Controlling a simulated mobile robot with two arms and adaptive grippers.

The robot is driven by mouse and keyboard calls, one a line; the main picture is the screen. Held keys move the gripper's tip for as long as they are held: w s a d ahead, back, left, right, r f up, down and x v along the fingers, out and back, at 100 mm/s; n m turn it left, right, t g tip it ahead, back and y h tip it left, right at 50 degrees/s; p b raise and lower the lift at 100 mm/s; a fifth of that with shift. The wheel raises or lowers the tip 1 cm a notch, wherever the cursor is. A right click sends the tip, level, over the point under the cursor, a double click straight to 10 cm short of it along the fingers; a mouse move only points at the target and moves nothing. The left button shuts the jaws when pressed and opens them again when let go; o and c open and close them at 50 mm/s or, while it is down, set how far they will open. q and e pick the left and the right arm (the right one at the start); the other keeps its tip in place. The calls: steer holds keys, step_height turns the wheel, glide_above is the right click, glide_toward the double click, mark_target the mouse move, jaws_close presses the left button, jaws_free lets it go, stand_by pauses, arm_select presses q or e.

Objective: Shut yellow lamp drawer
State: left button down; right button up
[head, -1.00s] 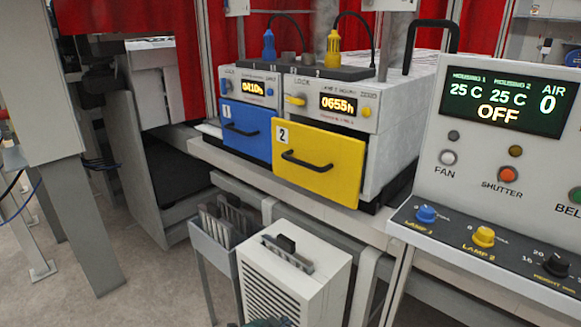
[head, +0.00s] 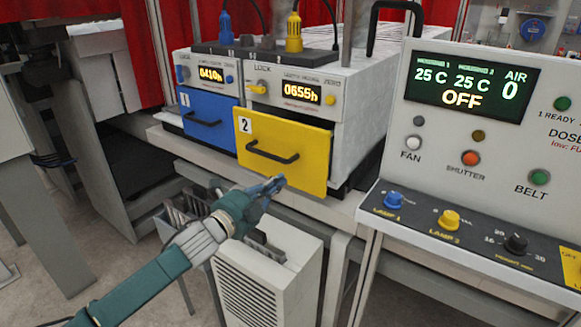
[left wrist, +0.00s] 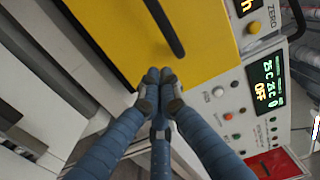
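The yellow lamp drawer (head: 308,165), marked 2, stands pulled out, its front plate forward of its white housing (head: 345,100). Its black handle (head: 272,153) runs across the plate. My left gripper (head: 274,183) is in front of the drawer, just below the handle and near the plate's lower edge. In the left wrist view, its fingertips (left wrist: 160,75) are together with nothing between them, over the yellow plate (left wrist: 120,35) near the handle (left wrist: 165,28). I cannot tell if they touch the plate. My right gripper is not in view.
The blue drawer (head: 212,130) is beside the yellow one on the left. A white vented cabinet (head: 262,285) and a grey bin (head: 180,220) stand below. The control panel (head: 470,150) is on the right, on a bench.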

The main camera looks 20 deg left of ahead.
mark_target(297, 166)
arm_select(q)
steer(key=p+x, duration=0.1)
steer(key=x, duration=0.5)
steer(key=shift+w+d+p, duration=0.1)
steer(key=shift+w+p, duration=0.2)
steer(key=shift+p, duration=0.05)
